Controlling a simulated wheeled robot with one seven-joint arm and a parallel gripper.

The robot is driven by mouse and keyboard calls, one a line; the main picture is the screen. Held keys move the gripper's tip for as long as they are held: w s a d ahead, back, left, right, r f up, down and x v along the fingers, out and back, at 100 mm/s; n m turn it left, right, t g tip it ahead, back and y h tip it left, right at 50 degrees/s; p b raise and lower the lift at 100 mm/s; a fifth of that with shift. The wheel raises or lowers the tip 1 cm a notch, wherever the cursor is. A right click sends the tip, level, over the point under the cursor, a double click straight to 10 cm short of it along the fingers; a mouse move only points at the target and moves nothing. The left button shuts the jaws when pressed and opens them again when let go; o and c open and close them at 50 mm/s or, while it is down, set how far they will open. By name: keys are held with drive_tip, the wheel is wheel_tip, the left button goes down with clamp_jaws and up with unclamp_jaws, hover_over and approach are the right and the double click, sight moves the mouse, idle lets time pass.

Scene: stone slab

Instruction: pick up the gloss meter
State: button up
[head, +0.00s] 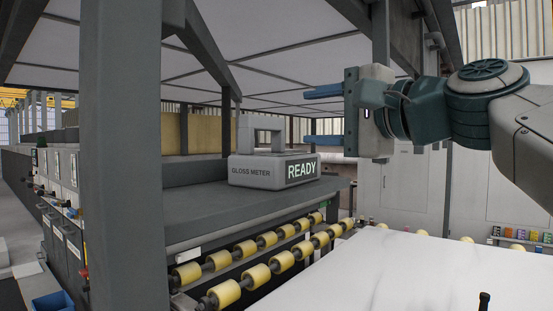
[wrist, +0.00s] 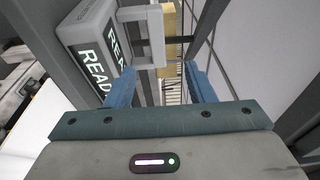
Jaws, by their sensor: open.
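The gloss meter (head: 273,170) is a grey box with a raised loop handle on top, marked GLOSS METER, with a READY display. It stands upright on a dark grey ledge (head: 200,205) behind the rollers. My gripper (head: 322,116) is open and empty, with two blue fingers pointing left. In the head view it appears to the right of and a little above the meter. In the wrist view the meter (wrist: 92,48) is at upper left, and its handle (wrist: 145,38) lies ahead of the gap between the fingers (wrist: 160,88). No contact shows.
A grey post (head: 120,150) stands at the left front, and frame beams run overhead. Yellow rollers (head: 255,275) line the front of the ledge. A white slab (head: 400,270) lies at lower right. Small coloured containers (head: 520,235) sit at far right.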

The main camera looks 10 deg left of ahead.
sight(270, 123)
drive_tip(key=p+x, duration=0.1)
drive_tip(key=x, duration=0.5)
drive_tip(key=p+x, duration=0.1)
drive_tip(key=x, duration=0.2)
drive_tip(key=shift+w+a+f+p, duration=0.1)
drive_tip(key=shift+w+f+p, duration=0.1)
drive_tip(key=shift+f+p, duration=0.1)
drive_tip(key=shift+r, duration=0.1)
clamp_jaws()
